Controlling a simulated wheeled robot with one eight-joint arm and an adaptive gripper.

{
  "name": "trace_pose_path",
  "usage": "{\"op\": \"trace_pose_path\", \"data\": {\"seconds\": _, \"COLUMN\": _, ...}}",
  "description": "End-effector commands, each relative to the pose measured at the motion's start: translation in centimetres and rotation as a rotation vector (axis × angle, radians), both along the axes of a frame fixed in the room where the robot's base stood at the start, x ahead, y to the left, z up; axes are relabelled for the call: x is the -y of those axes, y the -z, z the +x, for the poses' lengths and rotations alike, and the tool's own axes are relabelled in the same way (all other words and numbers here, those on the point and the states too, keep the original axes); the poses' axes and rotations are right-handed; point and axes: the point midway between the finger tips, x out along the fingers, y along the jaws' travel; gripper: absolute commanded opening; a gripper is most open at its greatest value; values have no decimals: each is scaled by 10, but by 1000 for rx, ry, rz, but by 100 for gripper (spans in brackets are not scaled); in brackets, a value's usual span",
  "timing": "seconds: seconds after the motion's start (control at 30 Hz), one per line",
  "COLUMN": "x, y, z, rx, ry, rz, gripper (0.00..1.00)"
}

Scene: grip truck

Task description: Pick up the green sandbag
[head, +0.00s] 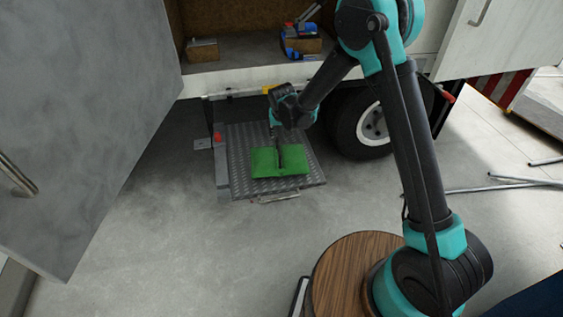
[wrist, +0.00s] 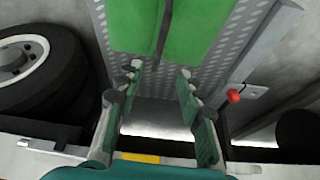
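The green sandbag (head: 262,163) lies flat on the metal tail-lift platform (head: 310,178) behind the truck. In the wrist view the sandbag (wrist: 205,30) fills the top middle, with a dark strap (wrist: 163,30) running across its middle. My gripper (head: 279,145) hangs over the sandbag's far side in the head view and hides part of it. In the wrist view my gripper (wrist: 160,70) has its two fingers spread apart with nothing between them. The strap lies roughly in line with the gap between the fingers. The exact height above the bag is hard to tell.
The truck bed (head: 235,72) behind holds boxes and a blue item (head: 300,42). A truck wheel (head: 368,128) stands right of the platform. An open grey door (head: 90,110) is at left. Metal poles (head: 500,187) lie on the floor at right.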

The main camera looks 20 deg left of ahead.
Motion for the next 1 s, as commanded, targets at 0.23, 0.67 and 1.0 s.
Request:
{"op": "trace_pose_path", "data": {"seconds": 0.23, "x": -7, "y": 41, "z": 16, "rx": 0, "ry": 1, "rz": 0, "gripper": 38}}
{"op": "trace_pose_path", "data": {"seconds": 0.67, "x": -15, "y": 85, "z": 32, "rx": 0, "ry": 0, "rz": 0, "gripper": 38}}
{"op": "trace_pose_path", "data": {"seconds": 1.0, "x": -20, "y": 120, "z": 47, "rx": 0, "ry": 1, "rz": 0, "gripper": 38}}
